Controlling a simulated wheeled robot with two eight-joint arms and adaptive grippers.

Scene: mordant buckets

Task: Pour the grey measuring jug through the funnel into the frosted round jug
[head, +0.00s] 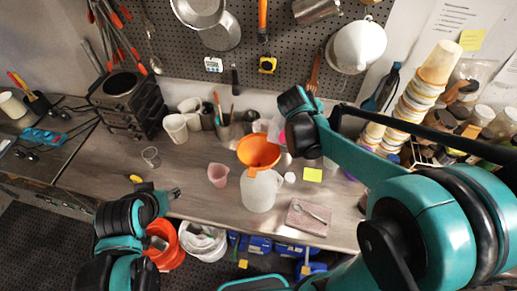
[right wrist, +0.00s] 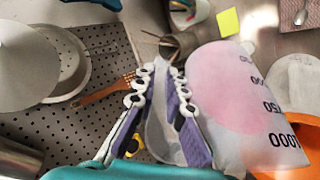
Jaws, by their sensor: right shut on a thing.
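The orange funnel (head: 259,150) sits over the mouth of the frosted round jug (head: 258,192), which stands upright on the bench. In the right wrist view, a funnel edge (right wrist: 288,173) shows at the lower right. My right gripper (right wrist: 170,88) is shut on the handle of the grey measuring jug (right wrist: 228,90). This jug has dark volume numbers and pink contents showing through its wall. In the head view my right arm largely hides it, just behind the funnel. Whether anything is flowing is hidden. My left gripper (head: 174,193) is near the bench's front edge; its finger gap is unclear.
A spoon lies on a tray (head: 308,218) at right, near a yellow note (head: 312,175). Stacked tubs (head: 425,85) and jars crowd the right. An orange bucket (head: 166,247) is below the bench.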

